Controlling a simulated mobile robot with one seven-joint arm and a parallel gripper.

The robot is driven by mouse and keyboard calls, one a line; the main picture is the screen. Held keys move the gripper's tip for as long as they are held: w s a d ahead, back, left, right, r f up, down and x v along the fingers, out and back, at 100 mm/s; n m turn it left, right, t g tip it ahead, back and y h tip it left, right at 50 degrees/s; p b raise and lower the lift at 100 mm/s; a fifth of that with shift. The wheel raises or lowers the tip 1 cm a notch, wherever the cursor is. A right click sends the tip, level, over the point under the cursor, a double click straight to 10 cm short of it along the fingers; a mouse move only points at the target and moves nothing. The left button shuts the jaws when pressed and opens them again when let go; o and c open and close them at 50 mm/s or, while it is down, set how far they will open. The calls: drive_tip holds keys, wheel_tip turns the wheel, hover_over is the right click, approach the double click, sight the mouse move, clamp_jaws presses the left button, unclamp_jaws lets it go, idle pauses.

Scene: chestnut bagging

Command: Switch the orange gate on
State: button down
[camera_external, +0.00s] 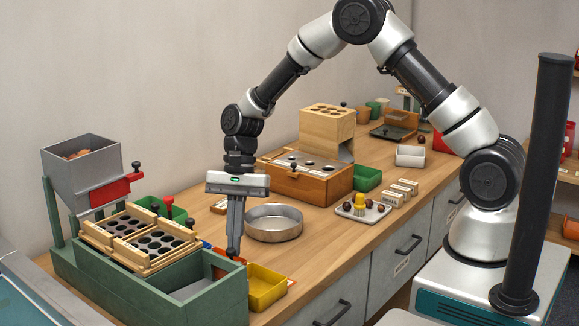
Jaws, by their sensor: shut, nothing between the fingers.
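My gripper (233,252) points straight down with its fingers shut and empty. Its tips are at the right end of the green trough (150,300), close to a small orange-red piece (217,268) at the trough's back wall; I cannot tell whether they touch. A red gate plate (103,190) with a dark knob sits on the front of the grey hopper (80,165) at the left, away from my gripper. I cannot tell for sure which of these is the orange gate, and no on or off mark is readable.
Wooden racks with dark holes (140,236) lie over the trough's left part. A yellow bin (266,287) stands just right of my gripper, and a round metal pan (273,223) behind it. A wooden box (306,184) and a white tray (363,211) stand farther back.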

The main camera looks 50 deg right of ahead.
sight(232, 249)
drive_tip(key=shift+r, duration=0.1)
wheel_tip(232, 249, up, 4)
drive_tip(key=p, duration=0.2)
drive_tip(key=shift+p, duration=0.3)
drive_tip(key=shift+f, duration=0.25)
drive_tip(key=w+d+r, duration=0.3)
drive_tip(key=d+r, duration=0.3)
drive_tip(key=shift+r, duration=0.35)
drive_tip(key=shift+w+d, duration=0.1)
